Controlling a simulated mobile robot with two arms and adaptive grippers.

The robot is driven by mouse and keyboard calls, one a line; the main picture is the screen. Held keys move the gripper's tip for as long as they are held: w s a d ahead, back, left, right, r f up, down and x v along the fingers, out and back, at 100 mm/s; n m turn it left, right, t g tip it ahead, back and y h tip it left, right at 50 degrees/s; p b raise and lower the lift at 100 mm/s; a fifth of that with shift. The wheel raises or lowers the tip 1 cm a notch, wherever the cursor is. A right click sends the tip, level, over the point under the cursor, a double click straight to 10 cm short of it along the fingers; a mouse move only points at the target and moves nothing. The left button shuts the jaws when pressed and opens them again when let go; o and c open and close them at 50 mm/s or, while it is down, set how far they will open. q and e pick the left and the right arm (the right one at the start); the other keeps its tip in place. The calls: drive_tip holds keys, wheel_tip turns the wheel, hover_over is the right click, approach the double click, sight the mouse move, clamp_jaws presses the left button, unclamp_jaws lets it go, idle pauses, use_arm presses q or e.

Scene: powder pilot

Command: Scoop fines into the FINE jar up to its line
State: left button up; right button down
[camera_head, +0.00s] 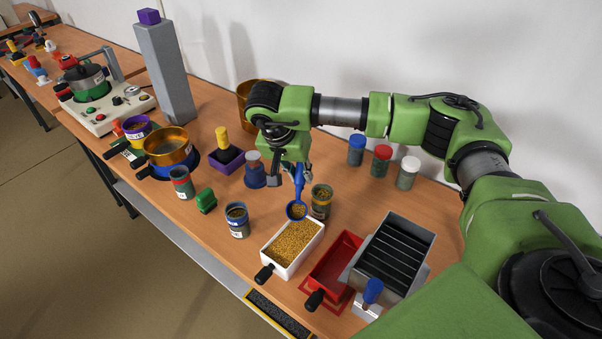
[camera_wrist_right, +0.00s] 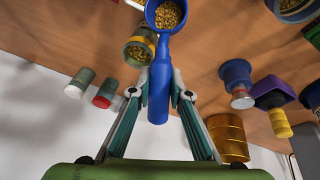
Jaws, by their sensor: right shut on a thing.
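My right gripper (camera_head: 291,176) is shut on the handle of a blue scoop (camera_head: 299,186). In the wrist view the gripper (camera_wrist_right: 160,94) grips the scoop handle (camera_wrist_right: 159,92), and the scoop's bowl (camera_wrist_right: 167,14) holds golden grains. The bowl hangs near the back edge of a white tray (camera_head: 270,255) of golden grains. An open jar (camera_head: 320,207) with grains stands just right of the bowl; it also shows in the wrist view (camera_wrist_right: 139,50). Another open jar (camera_head: 237,224) stands left of the tray. I cannot read which label says FINE. My left gripper is not in view.
A red tray (camera_head: 344,247) and a grey slotted box (camera_head: 398,246) stand right of the white tray. Lidded blue, red and white jars (camera_head: 381,160) line the wall. A blue-based container (camera_head: 255,174), a green block (camera_head: 206,201) and brass sieve (camera_head: 168,147) stand left.

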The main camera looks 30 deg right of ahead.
sight(302, 178)
drive_tip(key=shift+s+a+r+t+h, duration=0.3)
drive_tip(key=shift+s+t, duration=0.05)
drive_tip(key=shift+t, duration=0.05)
drive_tip(key=shift+s+a+r+t+h+b, duration=0.4)
drive_tip(key=shift+s+t+h+b, duration=0.15)
drive_tip(key=shift+b, duration=0.4)
drive_tip(key=s+a+r+t+h+b, duration=0.1)
drive_tip(key=b, duration=0.2)
drive_tip(key=shift+s+a+t, duration=0.1)
drive_tip(key=shift+s+t, duration=0.05)
drive_tip(key=shift+t, duration=0.1)
drive_tip(key=shift+s+a+r+h+p, duration=0.15)
drive_tip(key=shift+r+h+p, duration=0.15)
drive_tip(key=shift+p, duration=0.25)
drive_tip(key=shift+s+a+r+m+t+h+p, duration=0.1)
drive_tip(key=shift+s+a+m+t+h+p, duration=0.2)
drive_tip(key=shift+t+p, duration=0.3)
